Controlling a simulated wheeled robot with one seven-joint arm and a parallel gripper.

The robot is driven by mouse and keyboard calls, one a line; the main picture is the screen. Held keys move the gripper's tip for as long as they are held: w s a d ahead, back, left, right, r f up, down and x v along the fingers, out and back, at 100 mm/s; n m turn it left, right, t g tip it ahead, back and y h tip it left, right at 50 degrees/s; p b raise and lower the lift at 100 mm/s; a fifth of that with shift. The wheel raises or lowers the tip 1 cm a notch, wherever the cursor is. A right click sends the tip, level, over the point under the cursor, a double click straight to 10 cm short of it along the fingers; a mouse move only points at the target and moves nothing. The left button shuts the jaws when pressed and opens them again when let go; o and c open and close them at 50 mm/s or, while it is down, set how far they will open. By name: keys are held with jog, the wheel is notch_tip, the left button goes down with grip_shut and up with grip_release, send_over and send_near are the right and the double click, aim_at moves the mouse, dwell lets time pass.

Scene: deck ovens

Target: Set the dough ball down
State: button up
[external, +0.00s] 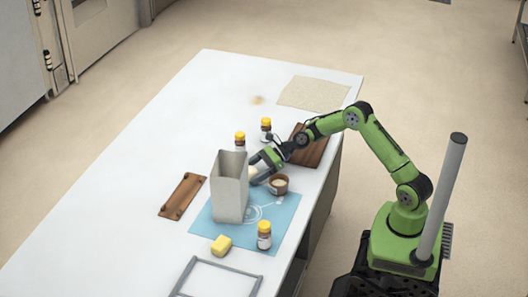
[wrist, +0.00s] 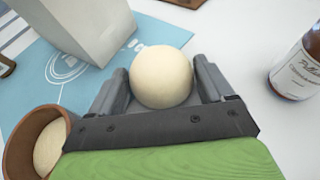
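The dough ball (wrist: 161,77) is round and pale cream. In the wrist view it sits between the two fingers of my gripper (wrist: 163,85), which press close on both sides of it. In the external view my gripper (external: 259,168) is low over the white table, just right of a tall pale box, and mostly hides the ball. The ball's underside is hidden, so I cannot tell whether it touches the table.
The tall box (external: 229,188) stands on a blue mat (external: 284,213). A brown bowl (external: 278,185) with pale contents is close to my gripper. The table's far left is clear.

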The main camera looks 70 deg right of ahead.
jog(key=shift+o, duration=0.7)
jog(key=shift+r, duration=0.1)
jog(key=shift+r, duration=0.35)
jog(key=p+v, duration=0.2)
jog(key=v, duration=1)
jog(key=shift+p, duration=0.3)
jog(key=s+a+r+n+g+h, duration=0.5)
jog(key=s+a+n, duration=0.3)
jog(key=s+n, duration=0.6)
jog(key=s+d+r+n+h, duration=0.1)
jog(key=s+n+h, duration=0.1)
jog(key=s+n, duration=0.4)
jog(key=s+d+r+n+t+h, duration=0.1)
jog(key=s+d+r+n+h, duration=0.1)
jog(key=s+n, duration=0.5)
jog(key=s, duration=0.6)
jog(key=shift+s+d+r, duration=0.15)
jog(key=shift+s+d, duration=0.1)
jog(key=shift+s, duration=0.05)
